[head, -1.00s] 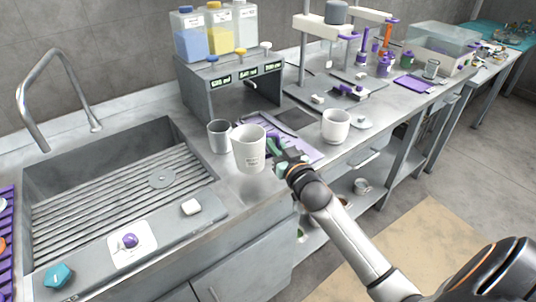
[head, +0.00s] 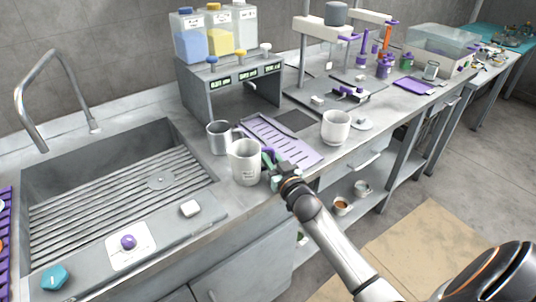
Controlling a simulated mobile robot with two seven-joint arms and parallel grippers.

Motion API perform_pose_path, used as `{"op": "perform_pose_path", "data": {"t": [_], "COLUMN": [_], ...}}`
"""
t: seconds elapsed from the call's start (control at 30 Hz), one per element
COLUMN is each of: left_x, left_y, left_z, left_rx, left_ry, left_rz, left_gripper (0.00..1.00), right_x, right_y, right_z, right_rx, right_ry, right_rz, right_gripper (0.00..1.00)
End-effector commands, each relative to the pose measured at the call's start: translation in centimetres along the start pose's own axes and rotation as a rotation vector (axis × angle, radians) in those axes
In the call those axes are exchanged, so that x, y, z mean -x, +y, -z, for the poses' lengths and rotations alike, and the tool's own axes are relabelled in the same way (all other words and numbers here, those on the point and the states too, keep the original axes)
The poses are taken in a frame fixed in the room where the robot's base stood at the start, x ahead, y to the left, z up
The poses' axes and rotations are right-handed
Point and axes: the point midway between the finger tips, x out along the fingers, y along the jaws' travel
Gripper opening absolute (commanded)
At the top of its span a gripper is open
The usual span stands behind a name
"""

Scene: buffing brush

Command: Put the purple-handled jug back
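A white jug (head: 245,163) with small dark print on its front is upright at the counter's front edge, right of the sink. I cannot tell whether its base touches the counter. My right gripper (head: 270,165), with green fingertips, is at the jug's right side and appears shut on its handle. A bit of purple shows there; the fingers hide most of the handle. A second white jug (head: 336,128) stands farther right on the counter; no purple handle shows on it. My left gripper is not in view.
A grey metal cup (head: 218,139) stands close behind the held jug. A purple ribbed mat (head: 282,140) lies to its right, mostly clear. Behind is a grey dispenser (head: 232,88) with bottles on top. The sink (head: 110,185) is at left. Small cups (head: 342,206) sit on the lower shelf.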

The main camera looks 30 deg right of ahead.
Motion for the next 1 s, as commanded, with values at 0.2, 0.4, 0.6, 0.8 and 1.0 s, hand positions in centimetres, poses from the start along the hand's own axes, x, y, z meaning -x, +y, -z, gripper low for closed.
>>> {"op": "perform_pose_path", "data": {"t": [0.2,0.4,0.6,0.8,1.0], "left_x": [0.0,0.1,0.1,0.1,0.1], "left_y": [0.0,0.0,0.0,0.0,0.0], "left_z": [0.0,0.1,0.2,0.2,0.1], "left_rx": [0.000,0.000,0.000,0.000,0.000], "left_ry": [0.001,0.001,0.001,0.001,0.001], "left_rz": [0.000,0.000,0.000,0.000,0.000], "left_gripper": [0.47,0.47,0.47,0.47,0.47], "right_x": [0.0,0.0,1.3,5.0,8.7], "right_y": [0.0,0.0,-0.1,0.0,0.0], "right_z": [0.0,0.1,0.1,0.0,0.1], "right_rx": [0.000,0.000,-0.001,-0.001,-0.001], "right_ry": [0.000,0.000,-0.002,-0.003,-0.003], "right_rz": [0.000,0.000,0.001,0.001,0.000], "right_gripper": [0.44,0.44,0.44,0.44,0.44]}}
